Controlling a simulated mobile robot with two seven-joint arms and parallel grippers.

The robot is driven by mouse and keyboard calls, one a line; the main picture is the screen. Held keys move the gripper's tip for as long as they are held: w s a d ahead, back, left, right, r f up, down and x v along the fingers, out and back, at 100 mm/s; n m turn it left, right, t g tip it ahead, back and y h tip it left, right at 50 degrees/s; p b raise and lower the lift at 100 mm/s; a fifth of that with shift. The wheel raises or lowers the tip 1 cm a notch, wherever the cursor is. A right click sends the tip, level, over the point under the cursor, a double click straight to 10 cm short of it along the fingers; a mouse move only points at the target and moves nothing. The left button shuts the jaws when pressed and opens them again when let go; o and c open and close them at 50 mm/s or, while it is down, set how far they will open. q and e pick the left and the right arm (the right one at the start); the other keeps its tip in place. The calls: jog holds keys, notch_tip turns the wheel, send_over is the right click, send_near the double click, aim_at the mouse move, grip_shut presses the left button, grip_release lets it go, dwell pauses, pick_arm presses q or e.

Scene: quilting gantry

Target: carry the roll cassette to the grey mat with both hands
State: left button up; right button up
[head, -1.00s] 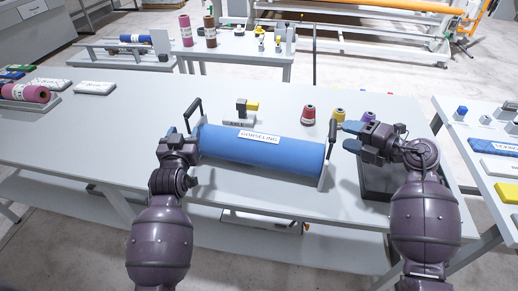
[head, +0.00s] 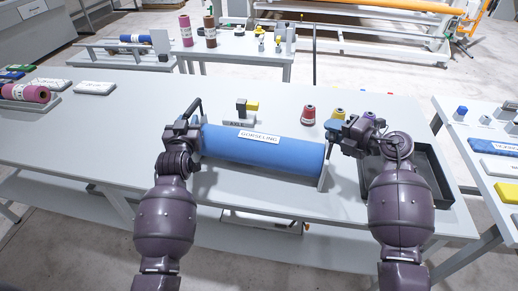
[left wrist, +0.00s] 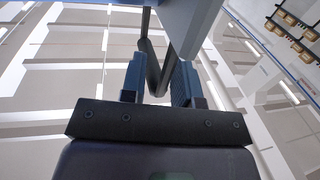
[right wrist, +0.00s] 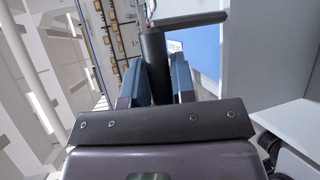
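The roll cassette (head: 262,153) is a blue roll with a white label and pale end plates. It lies on the white table, with a dark handle at each end. My left gripper (head: 186,128) is at its left end. In the left wrist view the blue fingers (left wrist: 158,82) stand on both sides of the dark left handle (left wrist: 150,55), with a gap showing. My right gripper (head: 340,128) is at the right end. In the right wrist view its fingers (right wrist: 160,80) lie close against the right handle (right wrist: 154,48). The grey mat cannot be made out.
A dark tray (head: 433,178) is on the table right of the cassette. Red (head: 308,115) and yellow (head: 337,116) spools stand behind it, with a small block stand (head: 241,112). A pink roll (head: 25,93) lies far left.

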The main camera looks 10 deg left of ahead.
pick_arm(q)
grip_shut()
pick_arm(e)
grip_shut()
dwell(0.7)
pick_arm(q)
jog(key=shift+r, duration=0.2)
pick_arm(e)
jog(key=shift+r, duration=0.2)
